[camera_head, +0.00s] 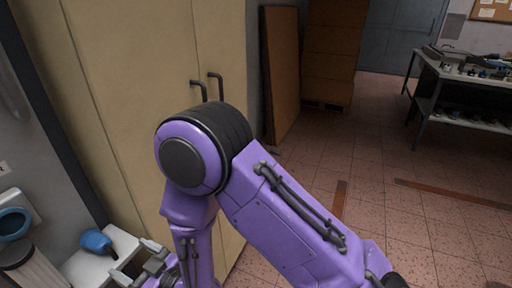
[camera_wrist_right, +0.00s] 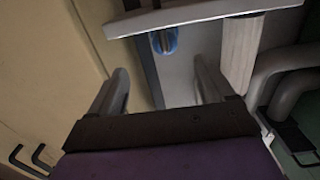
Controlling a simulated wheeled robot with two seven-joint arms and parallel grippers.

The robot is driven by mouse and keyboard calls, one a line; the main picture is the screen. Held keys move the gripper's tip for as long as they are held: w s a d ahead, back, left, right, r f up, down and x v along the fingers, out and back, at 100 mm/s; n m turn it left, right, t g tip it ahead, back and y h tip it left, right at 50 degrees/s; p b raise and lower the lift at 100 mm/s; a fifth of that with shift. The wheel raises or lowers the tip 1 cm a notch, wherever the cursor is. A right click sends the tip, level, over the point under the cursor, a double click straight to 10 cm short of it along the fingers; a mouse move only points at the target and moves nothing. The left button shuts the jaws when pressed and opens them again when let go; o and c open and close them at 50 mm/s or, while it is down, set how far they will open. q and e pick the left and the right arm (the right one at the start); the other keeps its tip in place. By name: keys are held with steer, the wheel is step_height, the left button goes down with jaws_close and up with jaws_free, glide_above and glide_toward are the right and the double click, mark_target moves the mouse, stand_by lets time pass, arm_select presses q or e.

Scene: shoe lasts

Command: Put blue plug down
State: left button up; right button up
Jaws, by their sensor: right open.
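A blue plug (camera_head: 96,241) lies on a white surface (camera_head: 88,268) at the lower left of the head view. My right gripper (camera_head: 142,264) is just to the right of it and apart from it, partly hidden by my purple arm. In the right wrist view the two fingers of this gripper (camera_wrist_right: 163,90) are spread, with nothing between them. A blue round thing (camera_wrist_right: 164,41) shows beyond them, under a pale slab edge; I cannot tell whether it is the plug. My left gripper is not in view.
A blue-rimmed fixture (camera_head: 13,224) and a pale cylinder (camera_head: 35,270) stand at the far left. A tall beige cabinet (camera_head: 120,100) with dark handles is close beside my arm.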

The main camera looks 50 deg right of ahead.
steer(key=s+d+f+m+g+h, duration=0.2)
steer(key=s+d+f, duration=0.15)
steer(key=f, duration=0.25)
steer(key=s+d+f+m+g+h, duration=0.1)
steer(key=s+d+f+g+h, duration=0.1)
steer(key=d+f, duration=0.35)
steer(key=s+d+f+m+g+h, duration=0.1)
steer(key=s+d+f+m+g, duration=0.1)
steer(key=s+f, duration=0.3)
steer(key=s+d+f+m+g+h, duration=0.1)
steer(key=s+d+f+g, duration=0.3)
steer(key=s, duration=0.5)
steer(key=s+d+f+m+g+h, duration=0.2)
steer(key=s+d+f+m+g, duration=0.1)
steer(key=s+d+f, duration=0.2)
steer(key=s+f, duration=0.1)
steer(key=s, duration=0.1)
steer(key=shift+s+d+f+m+g, duration=0.2)
steer(key=shift+s+m+g, duration=0.1)
steer(key=shift+s+g, duration=0.1)
